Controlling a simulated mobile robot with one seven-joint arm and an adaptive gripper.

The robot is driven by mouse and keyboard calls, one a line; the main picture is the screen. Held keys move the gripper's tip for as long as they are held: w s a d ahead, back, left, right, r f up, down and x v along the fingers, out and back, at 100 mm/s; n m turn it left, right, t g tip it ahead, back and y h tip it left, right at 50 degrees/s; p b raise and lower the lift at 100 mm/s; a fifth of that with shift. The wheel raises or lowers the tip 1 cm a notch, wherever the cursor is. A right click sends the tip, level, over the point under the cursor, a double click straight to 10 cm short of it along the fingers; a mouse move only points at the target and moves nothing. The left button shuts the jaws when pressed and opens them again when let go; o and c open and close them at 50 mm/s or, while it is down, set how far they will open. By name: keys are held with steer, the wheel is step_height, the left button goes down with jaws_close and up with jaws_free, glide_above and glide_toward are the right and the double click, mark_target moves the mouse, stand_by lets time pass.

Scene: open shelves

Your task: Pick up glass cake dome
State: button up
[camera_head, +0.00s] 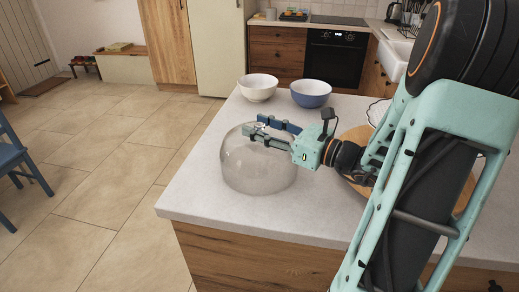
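The clear glass cake dome (258,172) stands upright on the light countertop, near its left edge. My gripper (254,127) reaches in from the right at the top of the dome. Its two blue fingers are apart, one on the far side and one on the near side of the dome's small top knob. I cannot tell whether either finger touches the knob. The fingers partly hide the knob and the dome's top.
A white bowl (258,88) and a blue-and-white bowl (311,94) stand behind the dome. A round wooden board (355,136) lies to the right, partly hidden by my arm. The counter's left and front edges are close to the dome; counter in front is clear.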

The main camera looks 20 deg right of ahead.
steer(key=shift+c, duration=0.5)
jaws_close()
